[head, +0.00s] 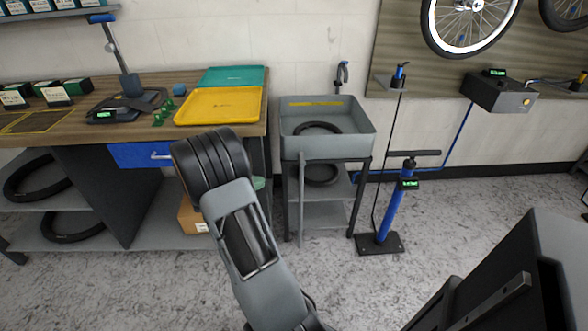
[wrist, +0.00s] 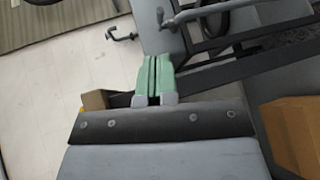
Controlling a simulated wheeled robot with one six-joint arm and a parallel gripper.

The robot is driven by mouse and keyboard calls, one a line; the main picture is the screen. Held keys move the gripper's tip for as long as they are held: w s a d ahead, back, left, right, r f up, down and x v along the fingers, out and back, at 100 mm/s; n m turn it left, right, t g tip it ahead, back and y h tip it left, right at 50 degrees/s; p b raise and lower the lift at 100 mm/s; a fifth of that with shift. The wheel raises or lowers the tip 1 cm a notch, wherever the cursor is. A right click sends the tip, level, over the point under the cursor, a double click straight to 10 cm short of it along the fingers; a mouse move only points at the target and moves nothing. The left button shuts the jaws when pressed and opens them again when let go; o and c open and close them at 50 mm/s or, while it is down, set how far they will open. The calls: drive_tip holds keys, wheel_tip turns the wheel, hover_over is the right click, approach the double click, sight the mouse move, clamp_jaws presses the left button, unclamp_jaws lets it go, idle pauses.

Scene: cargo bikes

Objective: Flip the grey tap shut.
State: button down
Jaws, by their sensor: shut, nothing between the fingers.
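A workbench with a yellow tray (head: 220,106) and a teal tray (head: 232,76) stands left of the sink. A black tyre (head: 318,128) lies in the basin. A blue floor pump (head: 393,212) stands to the right. A cardboard box (wrist: 296,132) is under the bench.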

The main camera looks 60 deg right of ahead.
drive_tip(key=w+d+f+n+t+h, duration=0.1)
drive_tip(key=w+d+f+t+h, duration=0.1)
drive_tip(key=d+f, duration=0.3)
drive_tip(key=shift+w+d+h, duration=0.3)
drive_tip(key=shift+d+h, duration=0.2)
drive_tip(key=shift+h, duration=0.3)
drive_tip(key=shift+d, duration=0.1)
approach(302, 158)
drive_tip(key=w+d, duration=0.1)
drive_tip(key=w, duration=0.1)
drive_tip(key=shift+s+d+f+b, duration=0.2)
drive_tip(key=shift+s+d+b, duration=0.35)
drive_tip(key=shift+s+d, duration=1.2)
drive_tip(key=shift+f+n+t+b, duration=0.15)
drive_tip(key=shift+n+t+b, duration=0.15)
drive_tip(key=shift+n+b, duration=0.15)
